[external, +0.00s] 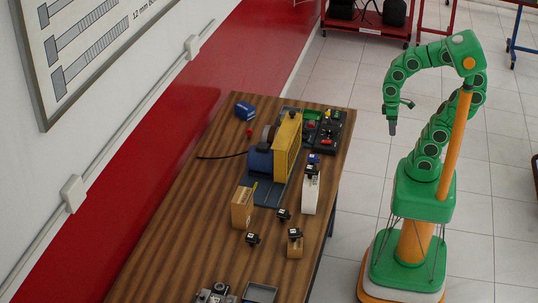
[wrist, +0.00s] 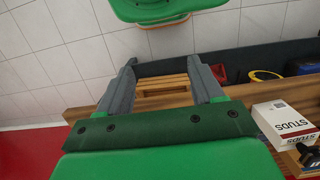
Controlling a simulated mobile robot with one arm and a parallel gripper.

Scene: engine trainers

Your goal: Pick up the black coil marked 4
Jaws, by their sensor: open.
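Several small black coil-like blocks with pale marks show in the external view. One block (external: 283,215) and another (external: 252,239) sit on the bare wood, a third (external: 295,233) is on a small tan box, and a fourth (external: 312,169) is at the white box. Their numbers are too small to read, so I cannot tell which is marked 4. My gripper (external: 392,127) hangs in the air right of the table, apart from all of them. In the wrist view my gripper (wrist: 165,66) is open with nothing between its grey fingers. A black block (wrist: 308,153) shows at the lower right edge there.
The wooden table (external: 180,240) carries a yellow-and-blue machine (external: 287,145), a tan box (external: 242,208), a white box (external: 310,192) and a tray (external: 260,293). The white box marked STUDS (wrist: 285,122) is right of my fingers in the wrist view. The floor around me is clear.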

